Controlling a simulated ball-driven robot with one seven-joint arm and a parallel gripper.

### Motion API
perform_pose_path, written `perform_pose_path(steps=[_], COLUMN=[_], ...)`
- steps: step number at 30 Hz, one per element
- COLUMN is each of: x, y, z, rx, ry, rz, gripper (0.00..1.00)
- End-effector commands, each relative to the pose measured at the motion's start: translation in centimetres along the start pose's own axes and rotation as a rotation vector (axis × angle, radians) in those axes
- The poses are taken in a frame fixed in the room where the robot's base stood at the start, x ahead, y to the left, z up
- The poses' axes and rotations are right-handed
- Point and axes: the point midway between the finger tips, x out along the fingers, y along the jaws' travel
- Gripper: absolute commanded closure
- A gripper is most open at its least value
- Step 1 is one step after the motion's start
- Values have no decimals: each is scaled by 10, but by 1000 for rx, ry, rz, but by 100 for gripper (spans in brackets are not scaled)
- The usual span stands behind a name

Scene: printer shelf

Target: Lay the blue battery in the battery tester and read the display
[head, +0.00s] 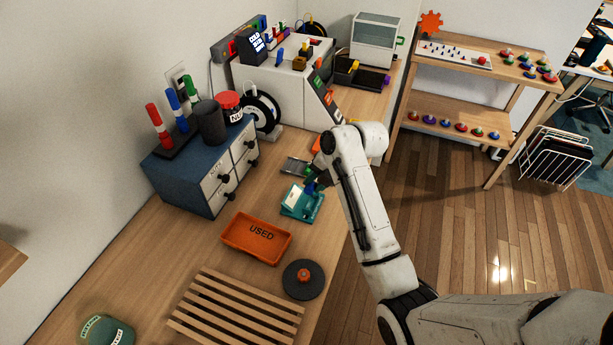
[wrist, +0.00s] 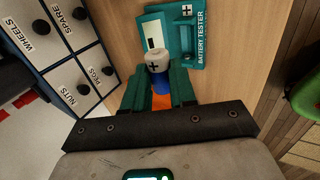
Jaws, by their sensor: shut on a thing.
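The blue battery (wrist: 160,86) is held between the two green fingers of my gripper (wrist: 160,80); its pale end with a plus sign points toward the tester. In the head view the battery (head: 310,188) is a small blue patch under my gripper (head: 318,180). The teal battery tester (wrist: 191,52) lies just beyond the fingertips in the wrist view, with its name along one side and a plus mark at its far end. In the head view the tester (head: 288,208) lies on the bench below my gripper. Its pale display (wrist: 153,33) shows no readable value.
An orange tray marked USED (head: 256,255) lies in front of the tester. A dark disc with an orange knob (head: 303,280) and a slatted wooden rack (head: 235,310) lie nearer. A blue drawer cabinet (head: 190,175) stands at left.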

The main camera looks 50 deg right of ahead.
Motion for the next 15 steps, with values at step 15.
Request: perform_pose_path(steps=[15], x=[4], y=[-3], z=[1], rx=[-1], ry=[-2], rz=[2], gripper=[100])
